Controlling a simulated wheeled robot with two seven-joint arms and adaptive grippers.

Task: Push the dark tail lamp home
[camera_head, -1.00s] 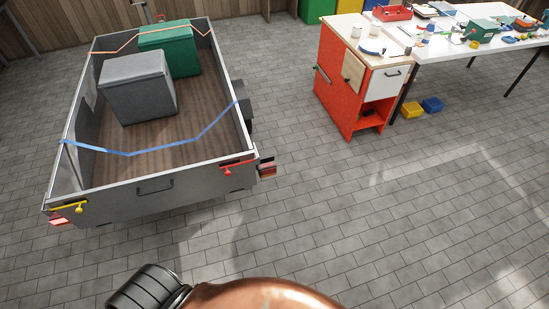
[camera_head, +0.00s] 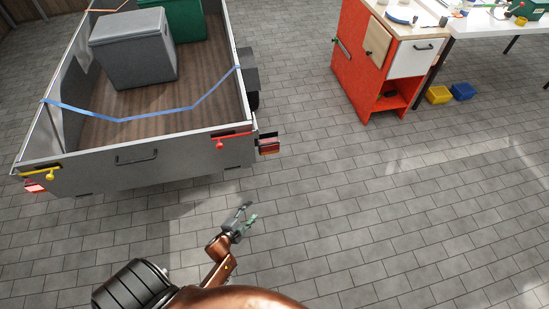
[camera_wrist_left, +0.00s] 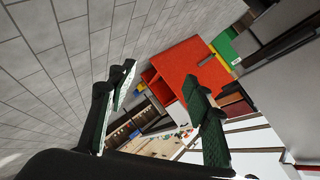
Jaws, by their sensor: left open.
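The dark tail lamp (camera_head: 268,145) sits at the right rear corner of the grey trailer (camera_head: 95,177). It looks dull red and unlit, and how far it sits in its mount is too small to tell. The other tail lamp (camera_head: 35,187), at the left rear corner, glows pinkish red. My left gripper (camera_head: 249,214) is open and empty, over the floor below the dark lamp in the picture and apart from it. Its two green-padded fingers stand spread in the left wrist view (camera_wrist_left: 162,92). My right gripper is not in view.
The tailgate has a red latch (camera_head: 230,135) and a yellow latch (camera_head: 42,173). A blue strap (camera_head: 140,115) crosses the bed before a grey box (camera_head: 133,55). A red cabinet (camera_head: 357,65) stands at the upper right. Paved floor (camera_head: 370,200) lies clear between.

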